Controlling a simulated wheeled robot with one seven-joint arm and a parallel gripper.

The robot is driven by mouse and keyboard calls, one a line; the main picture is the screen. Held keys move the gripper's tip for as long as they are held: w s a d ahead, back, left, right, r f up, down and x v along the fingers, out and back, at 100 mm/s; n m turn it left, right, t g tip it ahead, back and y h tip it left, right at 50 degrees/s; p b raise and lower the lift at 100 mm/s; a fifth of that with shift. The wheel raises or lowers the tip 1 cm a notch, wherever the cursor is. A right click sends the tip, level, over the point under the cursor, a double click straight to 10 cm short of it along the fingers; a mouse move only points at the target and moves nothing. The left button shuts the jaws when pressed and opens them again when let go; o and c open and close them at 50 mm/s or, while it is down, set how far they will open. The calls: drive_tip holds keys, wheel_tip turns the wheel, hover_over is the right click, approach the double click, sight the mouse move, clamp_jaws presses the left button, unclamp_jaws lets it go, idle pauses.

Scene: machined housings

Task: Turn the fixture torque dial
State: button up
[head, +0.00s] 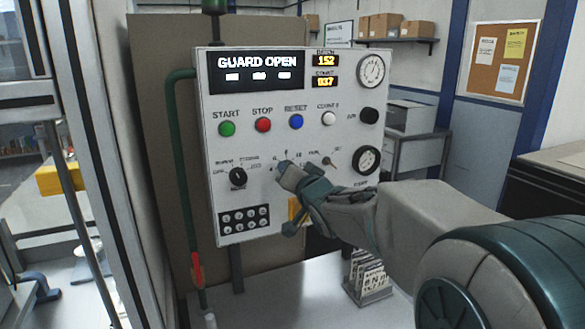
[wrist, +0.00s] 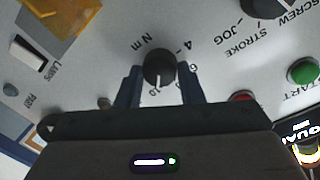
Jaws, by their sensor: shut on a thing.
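The fixture torque dial is a round black knob (wrist: 159,66) on the light panel, marked "N m" with a number scale around it in the wrist view. A pale pointer mark shows on its face. My gripper (wrist: 160,84) is shut on it, with one dark blue finger on each side. In the head view my gripper (head: 284,168) reaches the lower middle of the control panel (head: 215,160) from the right and hides the dial; only part of its scale shows above the fingertips.
Above are green (head: 227,128), red (head: 263,124), blue (head: 296,121) and white buttons. A black selector knob (head: 238,178) is left of my gripper, a small toggle (head: 329,163) right. The display (head: 256,71) reads "GUARD OPEN". A card rack (head: 368,277) stands below my arm.

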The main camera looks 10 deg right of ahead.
idle(0.4)
drive_tip(key=o, duration=1)
drive_tip(key=shift+s, duration=0.15)
drive_tip(key=s+d+b, duration=0.2)
drive_tip(key=s, duration=1.1)
drive_tip(key=shift+s+r, duration=0.2)
drive_tip(key=shift+r, duration=0.2)
